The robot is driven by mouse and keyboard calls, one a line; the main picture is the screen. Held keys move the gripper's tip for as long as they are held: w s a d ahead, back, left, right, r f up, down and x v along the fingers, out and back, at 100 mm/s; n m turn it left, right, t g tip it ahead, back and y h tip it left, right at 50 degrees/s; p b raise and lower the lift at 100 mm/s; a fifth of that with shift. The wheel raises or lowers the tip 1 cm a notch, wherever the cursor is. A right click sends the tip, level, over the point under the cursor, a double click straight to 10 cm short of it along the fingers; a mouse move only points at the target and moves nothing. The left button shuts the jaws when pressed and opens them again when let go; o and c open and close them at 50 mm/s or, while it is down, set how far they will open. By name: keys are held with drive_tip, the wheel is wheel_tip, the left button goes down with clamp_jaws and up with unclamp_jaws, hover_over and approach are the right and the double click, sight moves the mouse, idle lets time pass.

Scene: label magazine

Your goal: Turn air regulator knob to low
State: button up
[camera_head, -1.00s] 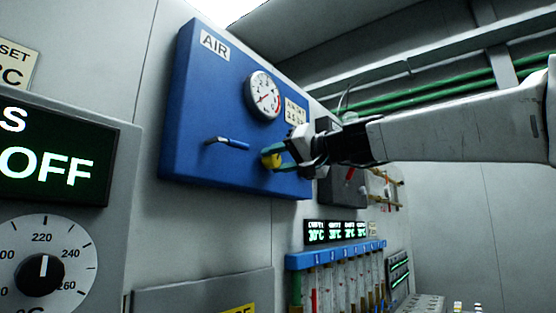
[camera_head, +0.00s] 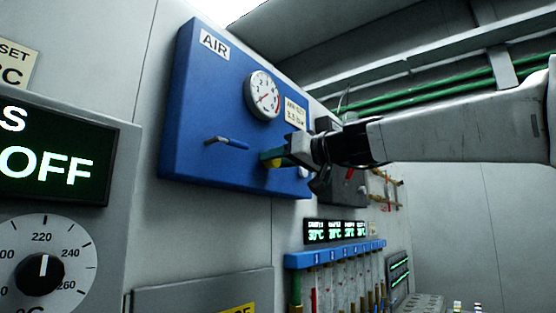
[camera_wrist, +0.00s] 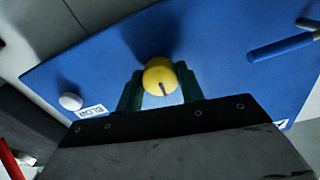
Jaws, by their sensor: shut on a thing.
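The yellow regulator knob (camera_head: 274,163) sits low on the blue AIR panel (camera_head: 190,110). In the wrist view the knob (camera_wrist: 160,77) is round, with a dark pointer line toward the bottom of the picture. My gripper (camera_head: 272,158) is shut on the knob, with one green finger on each side of it; its fingers also show in the wrist view (camera_wrist: 161,92). In the head view the fingers partly hide the knob. A round gauge (camera_head: 263,96) with a red zone is above it. A small label plate (camera_head: 296,113) is beside the gauge, too small to read surely.
A blue lever handle (camera_head: 232,143) sticks out left of the knob. A white button (camera_wrist: 70,101) labelled BLOW is on the panel's other side. A grey unit with a dial (camera_head: 40,271) stands at the left. Tubes (camera_head: 345,280) hang below right.

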drive_tip(key=shift+f, duration=0.1)
drive_tip(key=o, duration=1)
drive_tip(key=v, duration=0.8)
drive_tip(key=shift+w, duration=0.1)
